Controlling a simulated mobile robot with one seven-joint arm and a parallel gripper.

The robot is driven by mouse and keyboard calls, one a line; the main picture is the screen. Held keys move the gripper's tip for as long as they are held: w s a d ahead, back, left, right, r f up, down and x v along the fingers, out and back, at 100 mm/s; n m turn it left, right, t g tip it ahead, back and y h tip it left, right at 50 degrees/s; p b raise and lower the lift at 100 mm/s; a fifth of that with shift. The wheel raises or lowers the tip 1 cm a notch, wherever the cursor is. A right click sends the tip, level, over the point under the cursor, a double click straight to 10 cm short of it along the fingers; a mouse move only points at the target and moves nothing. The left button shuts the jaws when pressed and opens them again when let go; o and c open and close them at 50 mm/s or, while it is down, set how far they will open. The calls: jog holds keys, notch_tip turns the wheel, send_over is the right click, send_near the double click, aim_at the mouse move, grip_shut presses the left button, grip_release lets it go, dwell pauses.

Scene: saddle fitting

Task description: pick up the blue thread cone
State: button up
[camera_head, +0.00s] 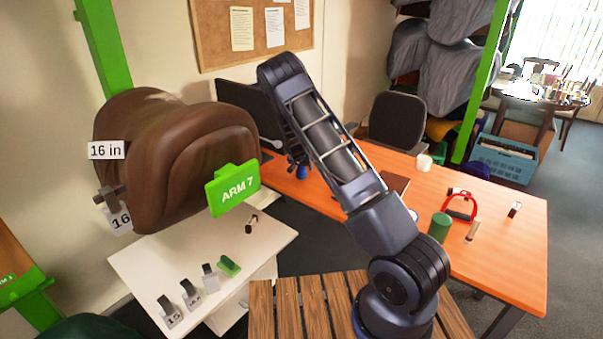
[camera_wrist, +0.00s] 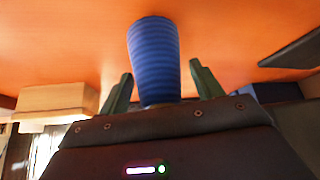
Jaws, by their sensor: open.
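The blue thread cone (camera_wrist: 154,50) fills the upper middle of the wrist view against the orange table top. It is ribbed, and its lower end in the picture is hidden behind my gripper's body. My gripper (camera_wrist: 160,70) is open, with one dark green finger on each side of the cone. A gap shows between the cone and each finger. In the head view a small part of the blue cone (camera_head: 302,172) shows at the table's left end, just below my wrist. My arm hides the fingers there.
The orange table (camera_head: 500,255) also holds a green cylinder (camera_head: 439,228), a red-handled item (camera_head: 461,205), a white mug (camera_head: 424,163) and a dark flat item (camera_head: 395,183). A brown saddle (camera_head: 205,150) stands left of my arm. A pale wooden block (camera_wrist: 58,100) lies left in the wrist view.

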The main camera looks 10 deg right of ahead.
jog(key=c, duration=1.1)
